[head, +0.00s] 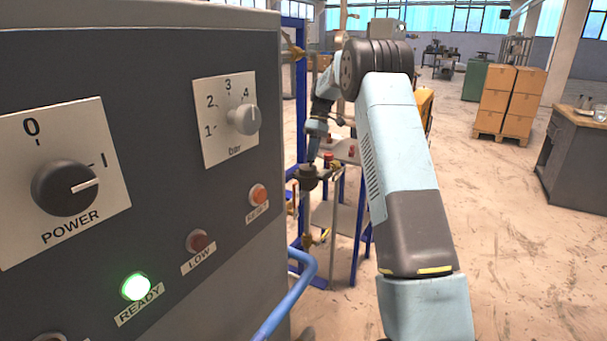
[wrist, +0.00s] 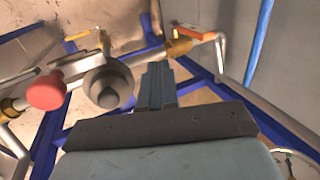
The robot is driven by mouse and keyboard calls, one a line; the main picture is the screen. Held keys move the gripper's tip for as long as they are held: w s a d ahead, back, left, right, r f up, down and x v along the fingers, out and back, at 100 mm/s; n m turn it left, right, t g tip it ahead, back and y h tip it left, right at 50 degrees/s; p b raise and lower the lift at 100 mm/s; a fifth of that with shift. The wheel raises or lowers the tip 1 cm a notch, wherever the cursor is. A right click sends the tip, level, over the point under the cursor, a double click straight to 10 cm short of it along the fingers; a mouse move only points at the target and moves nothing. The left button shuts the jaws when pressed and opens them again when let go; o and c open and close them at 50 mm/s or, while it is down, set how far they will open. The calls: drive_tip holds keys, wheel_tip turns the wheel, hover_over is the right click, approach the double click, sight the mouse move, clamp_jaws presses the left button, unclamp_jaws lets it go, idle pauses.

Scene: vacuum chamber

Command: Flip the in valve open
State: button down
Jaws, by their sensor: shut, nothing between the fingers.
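My gripper (wrist: 157,82) is shut and empty in the wrist view, its fingers together. Two lever valves show there. One has an orange-red lever (wrist: 191,33) on a brass body (wrist: 180,47), just beyond and right of my fingertips. The other has a yellow lever (wrist: 77,36), further left. No label shows which is the in valve. In the head view the yellow lever (head: 325,236) sits low on the pipework. My gripper is small there, above a dark round fitting (head: 310,175), and its fingertips are hard to make out.
A red knob (wrist: 46,92) and a grey round fitting (wrist: 108,86) stand left of my fingers. Blue frame bars (head: 300,100) surround the pipework. A control panel (head: 140,150) with a green READY lamp (head: 136,287) fills the left.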

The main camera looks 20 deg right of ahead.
approach(296, 201)
drive_tip(key=w+d+f, duration=0.3)
drive_tip(key=w+f, duration=0.1)
drive_tip(key=f, duration=0.1)
drive_tip(key=s+a, duration=0.3)
drive_tip(key=shift+s, duration=0.1)
